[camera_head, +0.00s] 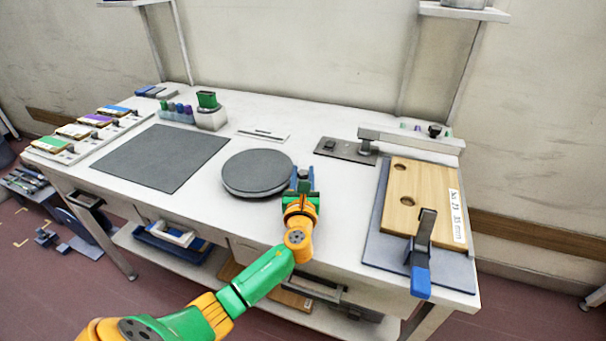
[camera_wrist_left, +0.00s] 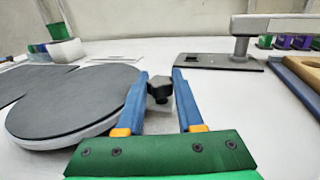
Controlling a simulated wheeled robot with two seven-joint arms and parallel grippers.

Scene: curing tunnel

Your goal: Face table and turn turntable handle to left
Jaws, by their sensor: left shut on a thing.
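The turntable (camera_head: 255,172) is a round dark grey disc with a pale rim on the white table. It also shows at the left in the left wrist view (camera_wrist_left: 75,98). Its handle, a black faceted knob (camera_wrist_left: 160,88), sits at the right side of the disc, between the blue fingers of my left gripper (camera_head: 302,174). The left gripper is shut on this handle. In the head view the gripper mostly hides the knob. My right gripper is in neither view.
On the white table (camera_head: 330,240), a dark square mat (camera_head: 162,157) lies left of the turntable. A metal plate with a post and arm (camera_head: 346,150) stands behind right. A clamped wooden board (camera_head: 425,190) lies at right.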

